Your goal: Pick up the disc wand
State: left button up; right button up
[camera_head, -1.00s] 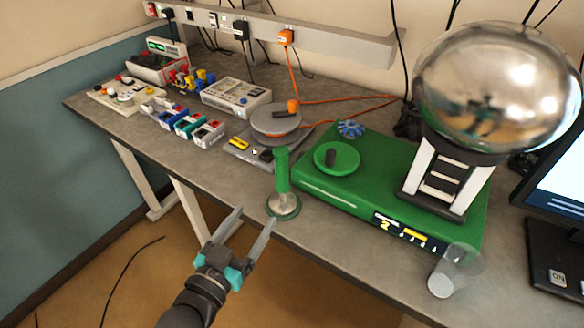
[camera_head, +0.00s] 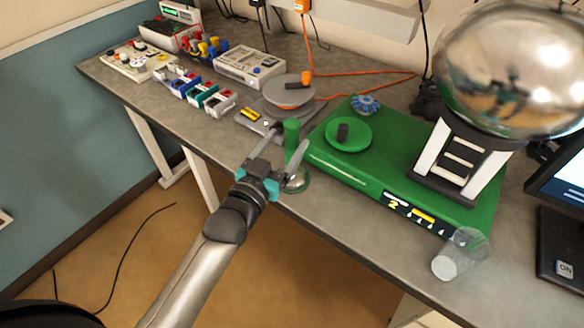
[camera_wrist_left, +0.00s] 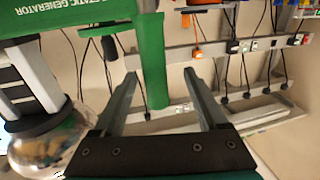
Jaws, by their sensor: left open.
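The disc wand (camera_head: 291,130) stands upright at the table's front edge, left of the green generator. It has a green cylindrical handle and a round, shiny lower end. My left gripper (camera_head: 286,137) is open at the handle, with one finger on each side in the head view; contact cannot be told. In the left wrist view the green handle (camera_wrist_left: 153,62) shows between the two fingers (camera_wrist_left: 158,76). The gripper partly hides the wand's lower part. My right gripper is not in view.
The green generator (camera_head: 350,176) carries a green disc with a black knob (camera_head: 343,133) and a large silver sphere (camera_head: 510,65). A clear glass (camera_head: 445,267) stands in front of it. A grey turntable device (camera_head: 288,92) is behind the wand. A monitor (camera_head: 565,190) is at right.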

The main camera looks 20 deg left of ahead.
pick_arm(q)
jog(key=shift+w+d, duration=0.25)
jog(key=shift+w, duration=0.6)
jog(key=shift+w+d, duration=0.2)
jog(key=shift+w, duration=0.7)
jog(key=shift+w+d, duration=0.25)
jog(key=shift+w, duration=0.6)
jog(key=shift+c, duration=0.2)
grip_shut()
